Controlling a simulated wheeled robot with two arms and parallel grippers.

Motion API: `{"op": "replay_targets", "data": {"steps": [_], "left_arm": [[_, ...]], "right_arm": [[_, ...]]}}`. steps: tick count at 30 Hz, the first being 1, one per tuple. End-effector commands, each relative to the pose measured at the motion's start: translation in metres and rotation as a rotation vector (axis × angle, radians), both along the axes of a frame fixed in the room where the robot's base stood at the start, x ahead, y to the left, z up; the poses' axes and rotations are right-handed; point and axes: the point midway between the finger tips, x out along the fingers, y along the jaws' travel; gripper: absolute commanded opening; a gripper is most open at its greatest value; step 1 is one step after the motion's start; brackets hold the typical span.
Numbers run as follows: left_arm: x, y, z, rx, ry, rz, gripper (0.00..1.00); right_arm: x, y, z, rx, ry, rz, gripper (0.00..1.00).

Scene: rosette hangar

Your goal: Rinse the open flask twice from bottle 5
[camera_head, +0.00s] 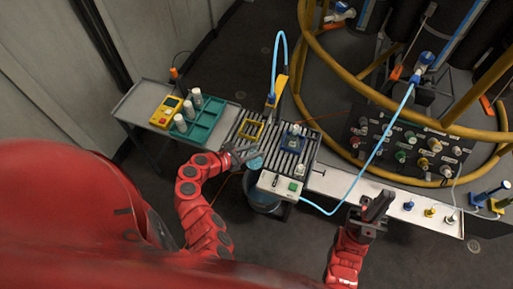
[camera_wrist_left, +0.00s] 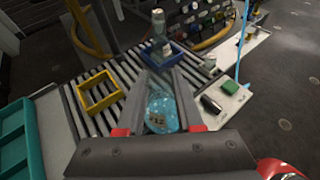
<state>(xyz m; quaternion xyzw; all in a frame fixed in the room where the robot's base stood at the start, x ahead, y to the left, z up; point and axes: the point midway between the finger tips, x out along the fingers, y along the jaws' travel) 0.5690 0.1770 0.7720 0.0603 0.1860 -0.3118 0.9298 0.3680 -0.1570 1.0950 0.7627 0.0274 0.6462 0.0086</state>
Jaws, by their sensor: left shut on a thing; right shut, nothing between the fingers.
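My left gripper (camera_head: 243,155) is shut on a rounded, light-blue see-through vessel (camera_wrist_left: 161,110), which looks like a flask and has a small tan label. In the head view the vessel (camera_head: 255,163) is at the fingertips, at the front edge of the slatted rack; its mouth is not clear. Another clear vessel (camera_wrist_left: 158,24) stands upright in a blue holder (camera_wrist_left: 178,54) on the rack. Three white-topped bottles (camera_head: 189,109) stand in a teal tray (camera_head: 206,129) at the left; their numbers are unreadable. My right gripper (camera_head: 376,206) is shut and empty above the grey strip.
An empty yellow frame (camera_head: 250,130) lies on the slatted rack (camera_head: 272,146). A blue bucket (camera_head: 264,197) is below the rack's front. A light-blue hose (camera_head: 384,137) arches across on the right.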

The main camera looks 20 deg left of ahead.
Motion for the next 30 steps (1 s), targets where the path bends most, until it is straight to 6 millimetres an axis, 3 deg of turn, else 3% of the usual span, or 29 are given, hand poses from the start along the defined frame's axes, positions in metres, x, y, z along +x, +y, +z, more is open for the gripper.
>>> {"op": "replay_targets", "data": {"steps": [5,11,15,20,21,25,30], "left_arm": [[-0.017,-0.019,-0.002,0.000,0.000,-0.002,0.00],[0.002,-0.041,-0.002,0.001,-0.002,-0.004,0.00],[0.022,-0.030,-0.004,0.005,-0.004,-0.002,0.00],[0.021,-0.005,-0.007,0.004,-0.003,0.003,0.00],[0.015,-0.001,0.003,0.000,0.000,0.005,0.00],[-0.005,0.001,0.006,-0.002,-0.001,0.007,0.00],[-0.017,-0.024,0.007,-0.004,0.000,0.000,0.00]], "right_arm": [[0.000,0.000,-0.007,0.000,0.001,0.000,0.00],[0.000,0.000,-0.012,0.000,0.002,0.001,0.00],[0.000,0.000,-0.027,0.000,0.002,0.001,0.00],[0.001,0.000,-0.050,0.000,0.002,0.001,0.00],[0.001,0.000,-0.037,0.000,0.003,0.001,0.00],[0.000,0.000,-0.023,0.000,0.002,0.001,0.00],[0.001,0.000,-0.002,0.000,0.002,0.001,0.00]]}}
